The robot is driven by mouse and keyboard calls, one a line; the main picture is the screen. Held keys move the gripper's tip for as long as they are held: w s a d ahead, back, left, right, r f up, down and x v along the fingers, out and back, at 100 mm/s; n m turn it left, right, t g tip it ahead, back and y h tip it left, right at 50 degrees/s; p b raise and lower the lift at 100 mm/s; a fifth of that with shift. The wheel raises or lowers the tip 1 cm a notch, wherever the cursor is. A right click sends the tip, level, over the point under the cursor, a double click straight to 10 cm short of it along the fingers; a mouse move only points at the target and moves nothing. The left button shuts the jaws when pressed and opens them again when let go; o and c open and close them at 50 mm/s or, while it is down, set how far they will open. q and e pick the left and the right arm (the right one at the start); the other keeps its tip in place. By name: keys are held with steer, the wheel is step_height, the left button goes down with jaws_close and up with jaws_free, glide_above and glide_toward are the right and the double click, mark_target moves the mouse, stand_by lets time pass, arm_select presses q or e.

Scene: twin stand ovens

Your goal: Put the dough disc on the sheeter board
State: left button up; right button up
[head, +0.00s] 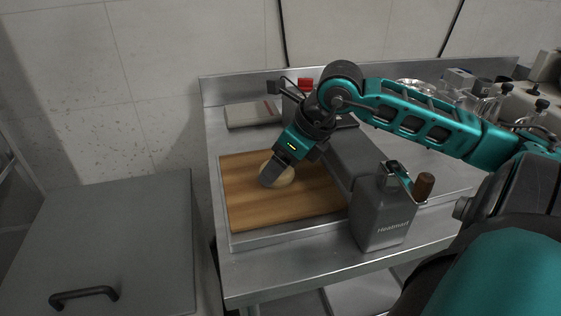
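The dough disc (284,177) is pale and round and lies on or just above the wooden sheeter board (247,207). The board sits on the steel table at the left. My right gripper (270,181) reaches down over the dough disc from the upper right, and its fingers overlap the disc. The near finger covers part of the disc, so I cannot tell whether the fingers are closed on it. My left gripper is not in the head view.
A grey container marked Heatmart (384,218) with a brown-handled tool stands right of the board. A grey block-like machine part (355,158) lies behind it. A grey lidded cabinet (110,240) stands left of the table.

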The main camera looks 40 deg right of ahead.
steer(key=o, duration=1.1)
steer(key=shift+r, duration=0.1)
steer(key=p+v, duration=0.1)
steer(key=v, duration=1.1)
steer(key=shift+p, duration=0.35)
